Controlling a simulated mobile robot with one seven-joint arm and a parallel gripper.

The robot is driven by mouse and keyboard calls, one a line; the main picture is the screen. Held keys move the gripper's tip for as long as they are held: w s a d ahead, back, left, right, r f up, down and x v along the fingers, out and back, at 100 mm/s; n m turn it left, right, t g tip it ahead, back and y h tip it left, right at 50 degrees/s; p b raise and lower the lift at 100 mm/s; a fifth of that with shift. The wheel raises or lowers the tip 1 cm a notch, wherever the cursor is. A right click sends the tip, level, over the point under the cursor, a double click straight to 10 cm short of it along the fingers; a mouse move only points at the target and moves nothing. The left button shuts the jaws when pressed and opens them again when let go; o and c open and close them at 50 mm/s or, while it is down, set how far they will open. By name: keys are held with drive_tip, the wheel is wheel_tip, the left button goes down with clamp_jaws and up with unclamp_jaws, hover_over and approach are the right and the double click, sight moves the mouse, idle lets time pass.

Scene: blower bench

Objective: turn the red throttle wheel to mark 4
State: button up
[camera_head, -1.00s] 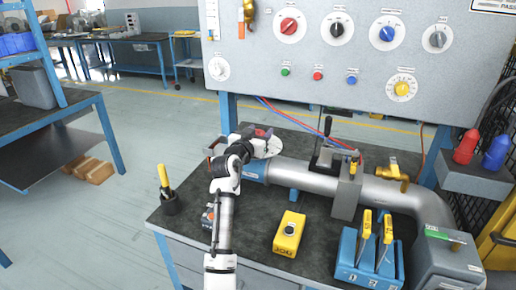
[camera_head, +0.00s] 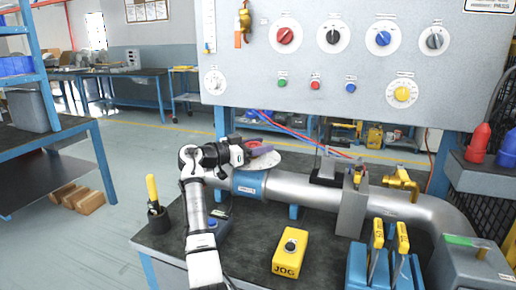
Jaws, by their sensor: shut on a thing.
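The red throttle wheel (camera_head: 263,150) is at the left end of the grey pipe, above a pale round dial plate (camera_head: 268,162). Only a small dark red part of it shows. My gripper (camera_head: 250,148) comes in from the left and is shut on the wheel's near left side. My wrist hides much of the wheel. The marks on the dial plate are too small to read, so I cannot tell which mark the wheel points to.
The grey pipe (camera_head: 310,188) runs right across the bench. A grey knob panel (camera_head: 300,75) hangs above.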

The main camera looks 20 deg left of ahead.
sight(259, 143)
drive_tip(key=shift+d+f+m+g+h, duration=0.15)
drive_tip(key=shift+m+g+h, duration=0.15)
drive_tip(key=shift+g+h, duration=0.15)
drive_tip(key=o, duration=1)
wheel_tip(259, 143, up, 20)
drive_tip(key=shift+r+p, duration=0.1)
drive_tip(key=shift+p, duration=0.8)
